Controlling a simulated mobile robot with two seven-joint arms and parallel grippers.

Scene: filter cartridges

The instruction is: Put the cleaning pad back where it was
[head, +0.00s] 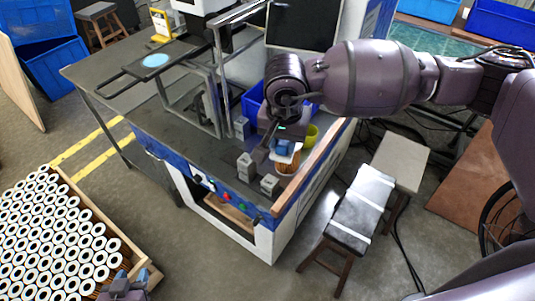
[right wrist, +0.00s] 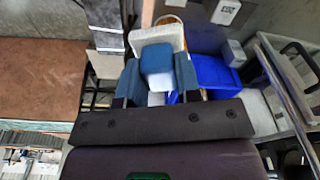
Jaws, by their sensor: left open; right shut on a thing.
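My right gripper (head: 281,143) is low over the front right of the machine table. In the right wrist view its blue fingers (right wrist: 158,80) are shut on a small blue block (right wrist: 157,57), which looks like the cleaning pad. A pale, whitish piece (right wrist: 150,37) shows just beyond the block. An orange pleated cartridge (head: 288,162) stands under the gripper, partly hidden; I cannot tell whether the pad touches it. My left gripper (head: 122,287) is open and empty at the bottom left, beside the crate of cartridges (head: 148,273).
Grey blocks (head: 245,166) stand on the machine table (head: 190,135) left of the right gripper. An olive cup (head: 310,135) and a blue bin (head: 252,101) are close behind it. A wooden rail (head: 315,158) edges the right side. A metal frame (head: 216,95) rises further back.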

